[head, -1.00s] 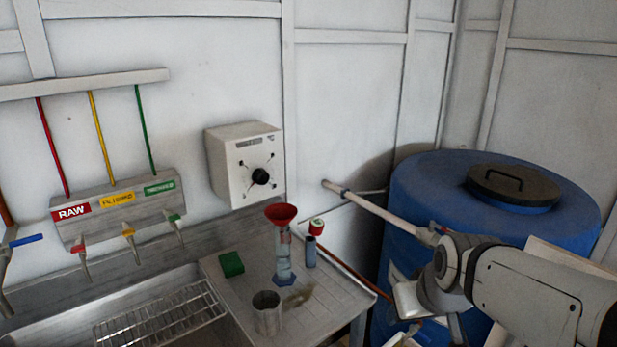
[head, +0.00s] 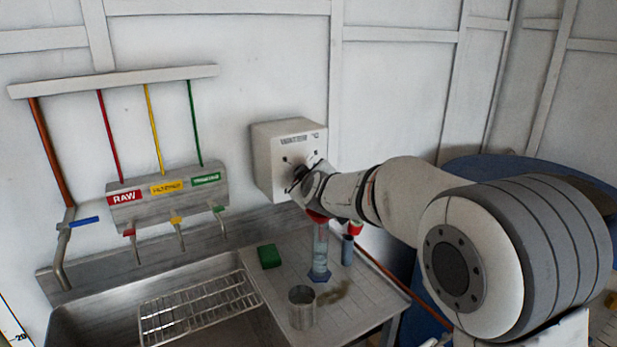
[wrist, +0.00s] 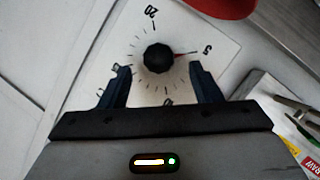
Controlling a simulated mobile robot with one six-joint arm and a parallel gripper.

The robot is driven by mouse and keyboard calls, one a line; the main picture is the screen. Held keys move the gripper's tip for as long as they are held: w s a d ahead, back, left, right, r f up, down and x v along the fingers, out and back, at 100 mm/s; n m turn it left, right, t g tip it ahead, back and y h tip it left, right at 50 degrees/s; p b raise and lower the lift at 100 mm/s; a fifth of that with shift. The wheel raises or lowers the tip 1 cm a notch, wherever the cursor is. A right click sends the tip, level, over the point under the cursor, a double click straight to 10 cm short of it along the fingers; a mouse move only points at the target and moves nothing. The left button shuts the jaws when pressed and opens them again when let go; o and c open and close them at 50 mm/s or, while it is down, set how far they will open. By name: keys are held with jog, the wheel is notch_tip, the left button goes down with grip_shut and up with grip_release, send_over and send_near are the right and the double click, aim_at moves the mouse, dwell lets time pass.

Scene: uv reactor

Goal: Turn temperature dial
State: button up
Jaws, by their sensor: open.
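The temperature dial is a round black knob (wrist: 158,58) with a red pointer, on a white face with tick marks and numbers. In the wrist view the pointer is near the 5 mark. My gripper (wrist: 160,82) is open, with its two dark fingers on either side of the knob's lower edge. In the head view the white dial box (head: 275,165) hangs on the wall above the sink. My arm and gripper (head: 303,185) reach its front and hide the knob there.
A red funnel (wrist: 220,5) is close by in the wrist view. Below the box stand a clear cylinder (head: 320,250), a metal cup (head: 302,308) and a green block (head: 269,256). Labelled taps (head: 165,195) are at left, and a blue barrel (head: 470,165) is behind my arm.

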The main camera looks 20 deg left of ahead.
jog(key=x, duration=0.3)
jog(key=shift+w, duration=0.15)
